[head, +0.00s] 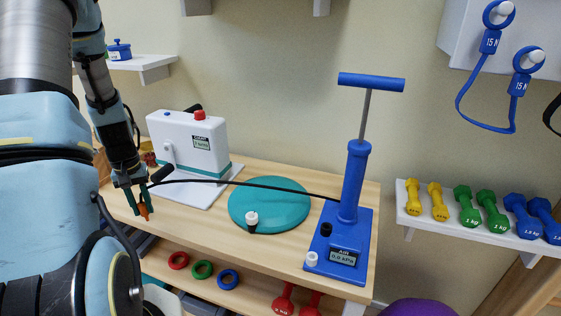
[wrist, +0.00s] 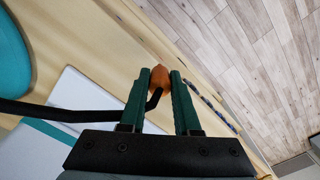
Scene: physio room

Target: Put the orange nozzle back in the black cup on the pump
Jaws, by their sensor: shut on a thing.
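My gripper (head: 138,205) is at the left of the head view, near the table's front left edge, pointing down. It is shut on the orange nozzle (head: 144,211), whose tip sticks out below the fingers. In the wrist view the nozzle (wrist: 159,76) sits between the green fingertips (wrist: 160,84). A black hose (head: 270,186) runs from the nozzle to the blue pump (head: 353,185). The black cup (head: 326,229) is on the pump's blue base, left of its cylinder, well to the right of my gripper. Its inside is too small to make out.
A teal balance disc (head: 290,191) with a valve lies between gripper and pump. A white device (head: 170,150) stands behind my gripper. A small white knob (head: 312,258) is at the pump base's front. Coloured rings (head: 203,269) lie on the lower shelf.

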